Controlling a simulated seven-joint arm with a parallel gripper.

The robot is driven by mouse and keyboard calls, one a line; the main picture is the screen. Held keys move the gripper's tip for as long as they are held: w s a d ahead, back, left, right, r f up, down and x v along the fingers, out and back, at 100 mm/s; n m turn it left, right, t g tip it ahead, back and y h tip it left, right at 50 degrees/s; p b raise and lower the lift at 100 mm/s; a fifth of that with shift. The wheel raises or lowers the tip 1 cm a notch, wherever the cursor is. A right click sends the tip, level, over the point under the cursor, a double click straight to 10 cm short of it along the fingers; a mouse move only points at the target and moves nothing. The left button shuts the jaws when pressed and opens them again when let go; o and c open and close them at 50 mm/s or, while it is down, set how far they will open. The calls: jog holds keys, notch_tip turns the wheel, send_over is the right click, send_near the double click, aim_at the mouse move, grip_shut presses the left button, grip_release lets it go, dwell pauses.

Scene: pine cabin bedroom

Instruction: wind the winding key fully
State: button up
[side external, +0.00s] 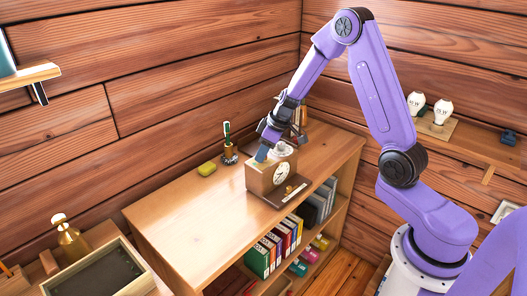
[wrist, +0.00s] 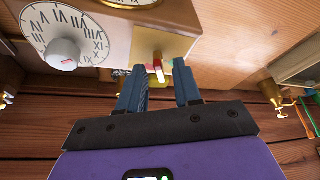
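A wooden box-shaped clock device (side external: 258,180) stands on the shelf top, with a round dial (side external: 281,173) on its front. In the wrist view the device (wrist: 185,18) fills the top. It shows a numbered dial (wrist: 85,22) with a pale grey knob (wrist: 62,54) bearing a red mark. A small brass-coloured stub with a white and red end (wrist: 158,66) sticks out of its face; I cannot tell for sure whether it is the winding key. My gripper (wrist: 159,72) has its fingers apart, with this stub between or just beyond the tips. In the side view my gripper (side external: 262,154) is at the device's upper left.
Books (side external: 276,245) fill the shelf below. The shelf top (side external: 185,212) is clear at the front left. A plank wall rises close behind.

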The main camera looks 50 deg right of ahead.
grip_shut()
